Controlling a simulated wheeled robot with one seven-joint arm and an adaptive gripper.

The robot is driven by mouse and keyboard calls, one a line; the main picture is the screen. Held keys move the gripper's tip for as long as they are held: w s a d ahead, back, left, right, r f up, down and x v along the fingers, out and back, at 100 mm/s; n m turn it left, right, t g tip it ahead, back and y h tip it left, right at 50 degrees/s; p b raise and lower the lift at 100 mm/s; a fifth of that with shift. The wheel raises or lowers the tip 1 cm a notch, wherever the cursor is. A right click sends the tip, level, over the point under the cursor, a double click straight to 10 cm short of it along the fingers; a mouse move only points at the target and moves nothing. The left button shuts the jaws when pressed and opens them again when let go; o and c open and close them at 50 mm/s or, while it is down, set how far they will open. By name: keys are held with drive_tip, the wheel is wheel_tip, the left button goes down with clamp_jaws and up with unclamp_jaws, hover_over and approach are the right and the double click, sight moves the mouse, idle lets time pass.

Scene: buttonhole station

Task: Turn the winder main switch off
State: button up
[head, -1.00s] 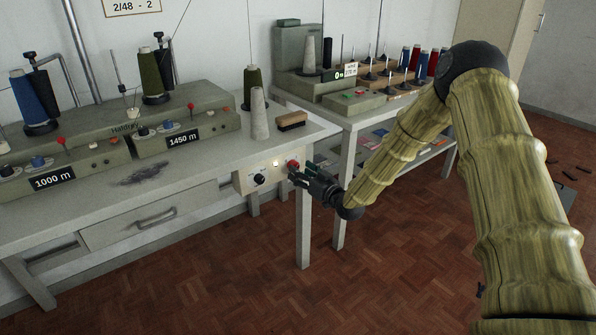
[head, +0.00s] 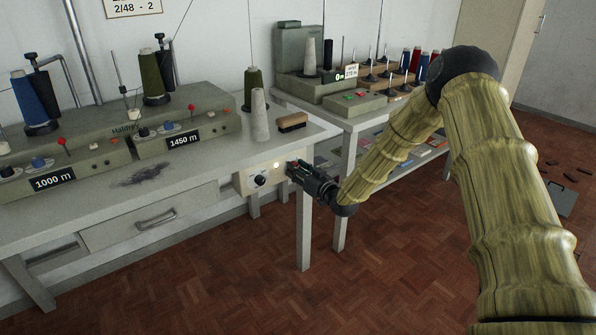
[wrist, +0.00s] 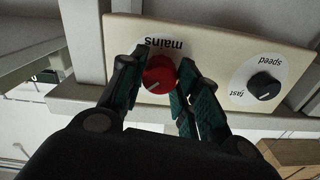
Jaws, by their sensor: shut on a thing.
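The winder main switch is a red knob (wrist: 159,75) under the word "mains", upside down in the wrist view, on a cream control panel (wrist: 215,40). In the head view the panel (head: 242,183) hangs under the right front of the winder table, and my gripper covers most of the knob. My gripper (wrist: 158,82) has one finger on each side of the red knob and is shut on it; it also shows in the head view (head: 294,170). A small lamp (head: 276,164) on the panel is lit.
A black speed knob (wrist: 264,86) sits beside the mains knob; it shows in the head view (head: 260,180). A table leg (head: 304,230) stands close below my gripper.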

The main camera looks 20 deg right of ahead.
drive_tip(key=shift+n, duration=0.3)
drive_tip(key=shift+d+n+b, duration=0.15)
drive_tip(key=shift+n+b, duration=0.95)
drive_tip(key=shift+n, duration=7.4)
drive_tip(key=o, duration=1.1)
drive_tip(key=shift+d, duration=0.1)
drive_tip(key=shift+c, duration=0.2)
drive_tip(key=shift+a, duration=0.2)
drive_tip(key=shift+s, duration=0.1)
